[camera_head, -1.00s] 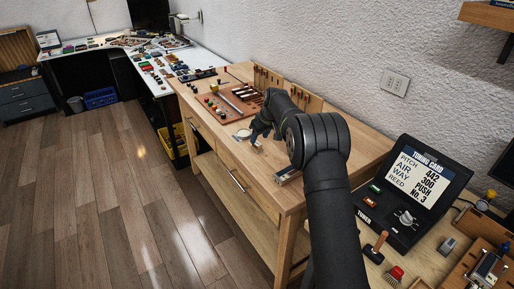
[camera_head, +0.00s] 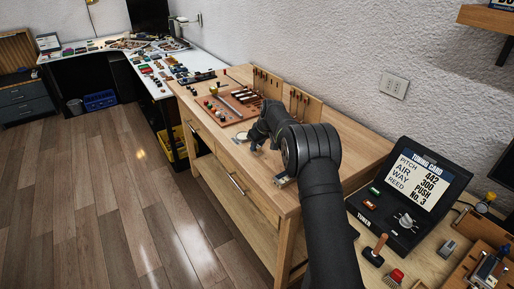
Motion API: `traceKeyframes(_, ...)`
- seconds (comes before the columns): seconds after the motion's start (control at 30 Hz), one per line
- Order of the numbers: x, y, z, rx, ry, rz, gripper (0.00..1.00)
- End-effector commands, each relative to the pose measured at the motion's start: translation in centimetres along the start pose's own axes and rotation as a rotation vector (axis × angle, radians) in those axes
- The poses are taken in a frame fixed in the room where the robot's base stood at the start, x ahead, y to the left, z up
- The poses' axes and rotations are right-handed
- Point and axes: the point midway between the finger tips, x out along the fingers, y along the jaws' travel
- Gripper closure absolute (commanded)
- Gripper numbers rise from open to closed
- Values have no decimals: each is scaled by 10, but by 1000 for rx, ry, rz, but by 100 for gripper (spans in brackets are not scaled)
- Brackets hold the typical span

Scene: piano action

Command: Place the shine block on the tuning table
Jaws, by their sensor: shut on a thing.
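My gripper (camera_head: 258,145) is low over the wooden workbench (camera_head: 268,212), near its front edge. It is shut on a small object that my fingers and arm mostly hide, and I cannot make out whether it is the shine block. No shine block can be clearly told apart elsewhere. A wooden table at the lower right (camera_head: 410,265) carries a dark tuning device (camera_head: 408,195) with a "TUNING CARD" screen. I cannot tell from the picture which surface is the tuning table.
A brown tool board (camera_head: 215,110) and a pale round disc (camera_head: 242,135) lie left of my gripper. A small metal piece (camera_head: 283,180) lies at the bench's front edge. A hammer (camera_head: 375,250) and a red brush (camera_head: 396,277) crowd the lower-right table. A cluttered white table (camera_head: 150,65) stands behind.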

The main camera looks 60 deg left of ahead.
Motion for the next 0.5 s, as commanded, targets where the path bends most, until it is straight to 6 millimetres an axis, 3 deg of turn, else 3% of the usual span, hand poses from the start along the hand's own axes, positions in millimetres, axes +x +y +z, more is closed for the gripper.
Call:
traceKeyframes(0.17, -12, 0, -5, -1, 3, 1, 99)
traceKeyframes(0.37, -42, 1, -17, -1, 3, 1, 99)
traceKeyframes(0.5, -69, 18, 5, 3, 1, 2, 99)
